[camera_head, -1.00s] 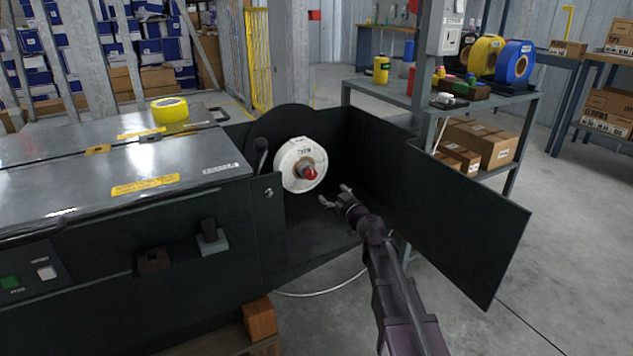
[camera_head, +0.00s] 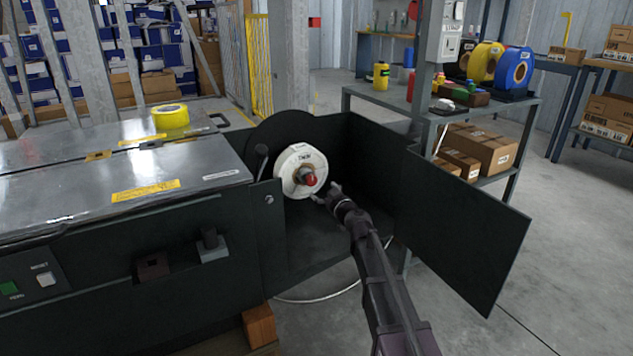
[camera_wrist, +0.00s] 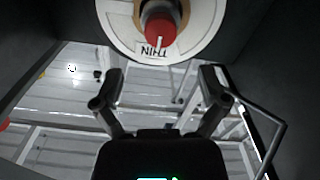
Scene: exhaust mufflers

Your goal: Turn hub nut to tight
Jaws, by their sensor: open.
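The hub nut (camera_head: 312,180) is a red knob on the centre of a white reel (camera_head: 291,162) inside the machine's dark open compartment. In the wrist view the red hub nut (camera_wrist: 161,29) is at the top centre, with a white pointer line on it and the word "THIN" on the reel face (camera_wrist: 118,35) below. My gripper (camera_head: 328,193) is just right of and below the nut, in front of the reel. In the wrist view my gripper (camera_wrist: 160,80) has its two fingers wide apart and empty, below the nut and apart from it.
A dark door panel (camera_head: 465,230) stands open to the right of the compartment, close to my arm. A dark lever (camera_head: 261,155) stands left of the reel. A grey shelf (camera_head: 385,98) with cartons is behind the door. The floor at right is clear.

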